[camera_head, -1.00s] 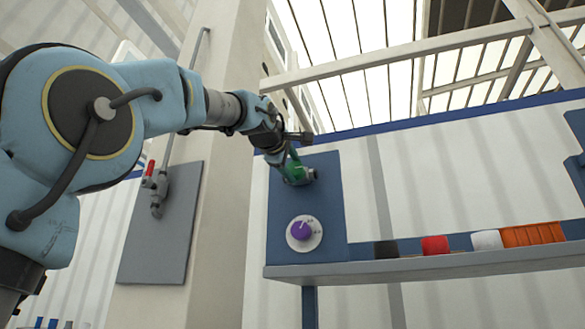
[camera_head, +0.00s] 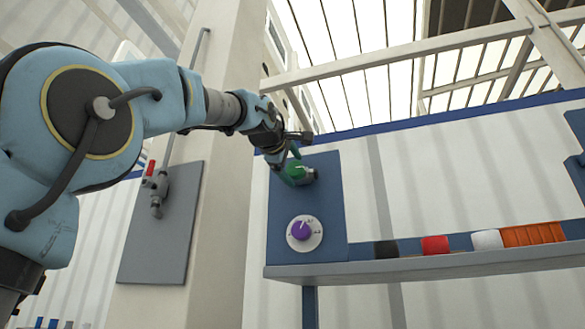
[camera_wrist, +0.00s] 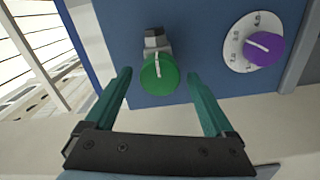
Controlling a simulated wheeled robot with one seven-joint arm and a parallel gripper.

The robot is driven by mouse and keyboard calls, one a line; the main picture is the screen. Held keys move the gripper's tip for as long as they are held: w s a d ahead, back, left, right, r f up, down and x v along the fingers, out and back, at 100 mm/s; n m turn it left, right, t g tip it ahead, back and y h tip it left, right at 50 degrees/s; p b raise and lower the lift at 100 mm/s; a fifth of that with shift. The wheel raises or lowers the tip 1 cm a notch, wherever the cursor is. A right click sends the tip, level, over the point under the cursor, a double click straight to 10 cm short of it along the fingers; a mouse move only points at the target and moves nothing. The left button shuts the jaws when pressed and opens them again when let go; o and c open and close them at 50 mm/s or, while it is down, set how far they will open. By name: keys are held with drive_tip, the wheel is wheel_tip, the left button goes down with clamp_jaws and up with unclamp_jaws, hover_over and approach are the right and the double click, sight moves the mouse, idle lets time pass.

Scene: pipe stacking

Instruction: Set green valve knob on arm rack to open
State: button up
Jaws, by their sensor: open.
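The green valve knob (camera_head: 297,172) is on the blue panel (camera_head: 280,215), above a purple dial. In the wrist view the round green knob (camera_wrist: 159,75) has a pale line across its face, running nearly up and down in that picture, and a grey metal fitting (camera_wrist: 156,42) behind it. My gripper (camera_head: 289,163) is at the knob in the head view and partly covers it. In the wrist view my gripper (camera_wrist: 159,73) is open, with one teal finger on each side of the knob and visible gaps between. It holds nothing.
A purple dial (camera_head: 300,230) on a white numbered plate is below the knob. A shelf (camera_head: 400,265) on the right holds black, red, white and orange items. A grey panel (camera_head: 145,260) with a red-handled valve (camera_head: 151,168) is at the left.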

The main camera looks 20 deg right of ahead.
drive_tip(key=b+v, duration=0.4)
drive_tip(key=v, duration=0.6)
drive_tip(key=shift+s+a, duration=0.25)
